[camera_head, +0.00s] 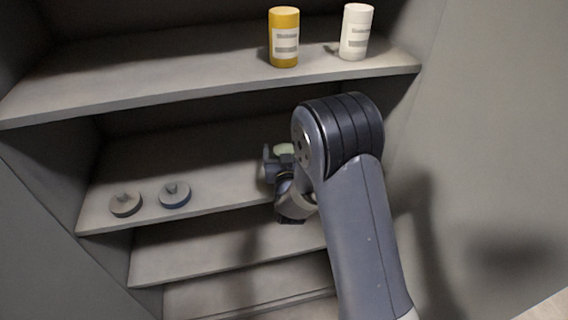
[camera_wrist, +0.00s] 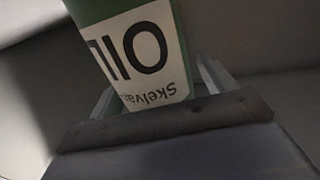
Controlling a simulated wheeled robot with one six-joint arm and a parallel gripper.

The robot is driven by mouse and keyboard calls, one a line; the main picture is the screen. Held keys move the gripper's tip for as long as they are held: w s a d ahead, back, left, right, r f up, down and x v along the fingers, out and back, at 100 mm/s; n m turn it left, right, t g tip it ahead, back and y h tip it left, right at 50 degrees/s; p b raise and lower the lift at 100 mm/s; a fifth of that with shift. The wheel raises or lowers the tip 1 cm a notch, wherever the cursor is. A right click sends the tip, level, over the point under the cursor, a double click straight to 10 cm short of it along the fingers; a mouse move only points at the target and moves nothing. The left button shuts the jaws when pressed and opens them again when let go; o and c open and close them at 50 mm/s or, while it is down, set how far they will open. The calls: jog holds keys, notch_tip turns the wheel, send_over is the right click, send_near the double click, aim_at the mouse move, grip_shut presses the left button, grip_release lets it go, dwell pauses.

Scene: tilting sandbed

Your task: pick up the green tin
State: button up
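The green tin (camera_wrist: 182,45) has a white label reading "OIL" and "Skelva", turned upside down in the wrist view. It fills the upper middle of that view, and its end near my gripper is hidden. My gripper (camera_wrist: 158,72) has one finger on each side of the tin, very close to its sides; whether they touch is not clear. In the head view, my gripper (camera_head: 268,168) is over the middle shelf, partly hidden by my arm. A small pale green patch (camera_head: 284,149) shows beside it, probably the tin.
The middle shelf (camera_head: 225,180) also holds a grey lidded disc (camera_head: 125,204) and a blue-grey one (camera_head: 174,194) at the left. A yellow bottle (camera_head: 284,37) and a white bottle (camera_head: 356,32) stand on the shelf above (camera_head: 180,75). The lower shelves look empty.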

jog(key=c, duration=1.3)
jog(key=shift+o, duration=0.2)
